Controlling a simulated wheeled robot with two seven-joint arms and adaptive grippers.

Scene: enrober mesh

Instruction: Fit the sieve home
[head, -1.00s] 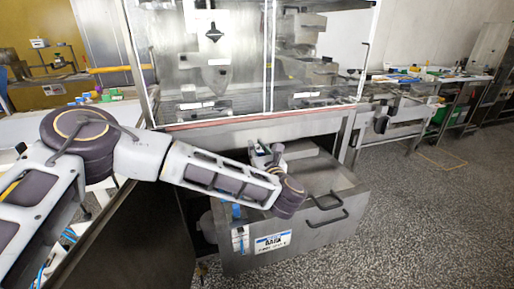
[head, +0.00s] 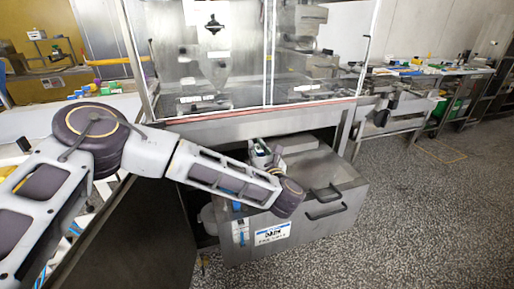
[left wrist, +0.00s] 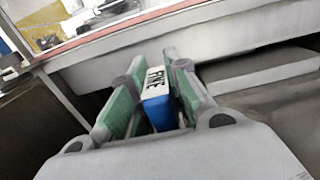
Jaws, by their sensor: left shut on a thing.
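My left gripper (head: 262,152) is above the open top of a steel tank (head: 318,228) under the glazed machine, at the tank's back left. In the left wrist view, its green-padded fingers (left wrist: 155,70) are shut on a blue piece with a white face lettered FINE (left wrist: 156,98), which looks like the sieve's handle or tag. The rest of the sieve cannot be made out; fingers and wrist hide it. Whether it touches its seat cannot be told. My right gripper is not in view.
The glazed steel machine (head: 225,127) stands right above and behind the tank. The tank front has bar handles (head: 323,211) and a white label (head: 272,234). A dark steel panel (head: 135,240) stands left of the tank. Speckled floor (head: 430,220) lies open at the right.

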